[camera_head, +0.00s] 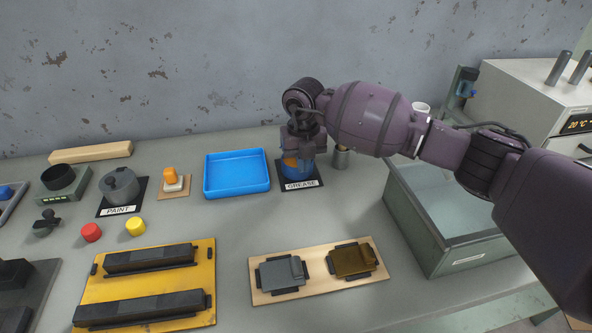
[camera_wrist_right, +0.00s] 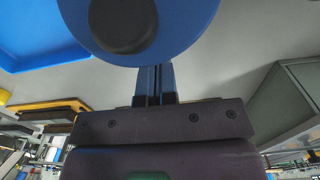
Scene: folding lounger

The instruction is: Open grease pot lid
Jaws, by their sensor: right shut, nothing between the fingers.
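The blue grease pot (camera_head: 298,175) stands on a dark mat with a "GREASE" label at the back of the bench. My right gripper (camera_head: 303,152) points down right at the pot and covers much of it. An orange patch shows beside the gripper; I cannot tell what it is. In the right wrist view, the blue round lid (camera_wrist_right: 190,40) with a black knob (camera_wrist_right: 122,24) fills the top. My right fingers (camera_wrist_right: 154,84) are together and empty, with their tips at the lid's near edge. I cannot tell whether they touch it, or whether the lid is seated. My left gripper is out of view.
A blue tray (camera_head: 236,191) lies left of the pot, and a small metal cup (camera_head: 340,160) stands close on its right. A green-grey box (camera_head: 416,228) stands further right under my forearm. A paint pot (camera_head: 121,186) is further left. The bench in front of the pot is clear.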

